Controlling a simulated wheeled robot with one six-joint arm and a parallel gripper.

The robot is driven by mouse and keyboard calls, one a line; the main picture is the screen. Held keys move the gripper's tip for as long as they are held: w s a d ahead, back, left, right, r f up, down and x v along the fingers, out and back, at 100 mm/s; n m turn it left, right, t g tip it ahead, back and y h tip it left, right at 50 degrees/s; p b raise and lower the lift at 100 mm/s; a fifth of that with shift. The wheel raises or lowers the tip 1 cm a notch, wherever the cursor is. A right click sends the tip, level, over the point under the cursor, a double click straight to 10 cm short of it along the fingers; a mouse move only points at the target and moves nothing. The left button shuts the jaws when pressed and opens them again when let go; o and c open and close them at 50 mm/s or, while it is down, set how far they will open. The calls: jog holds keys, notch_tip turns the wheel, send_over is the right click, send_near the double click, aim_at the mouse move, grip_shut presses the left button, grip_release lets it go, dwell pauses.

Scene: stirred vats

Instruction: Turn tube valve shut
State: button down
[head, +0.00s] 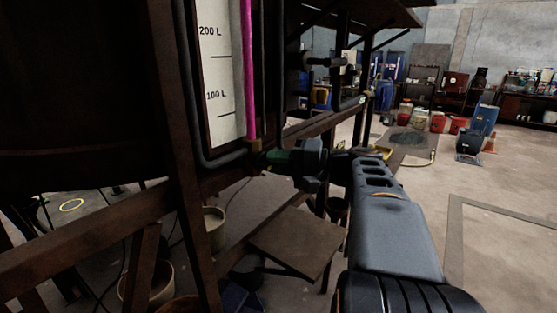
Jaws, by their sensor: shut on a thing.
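The tube valve (256,146) sits at the foot of an upright pink-filled sight tube (249,70), beside a white scale marked 100 L and 200 L. A dark green part, which looks like the valve's handle, sticks out to the right of the brass-coloured fitting. My gripper (304,160) reaches in from the right and is shut on this handle. The jaws hide the handle's outer end, so I cannot tell its exact angle.
A dark wooden frame (180,150) with a slanted rail surrounds the vat on the left. Buckets (214,228) and a low brown board (298,240) stand below. Open floor lies to the right, with red containers, a blue barrel and an orange cone (489,143) farther back.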

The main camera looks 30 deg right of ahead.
jog(key=shift+f+m, duration=0.1)
jog(key=shift+m, duration=0.4)
dwell(0.3)
jog(key=c, duration=1.1)
grip_release()
jog(key=shift+a, duration=0.15)
jog(key=v, duration=1.4)
jog(key=shift+f, duration=0.35)
jog(key=shift+w, duration=0.15)
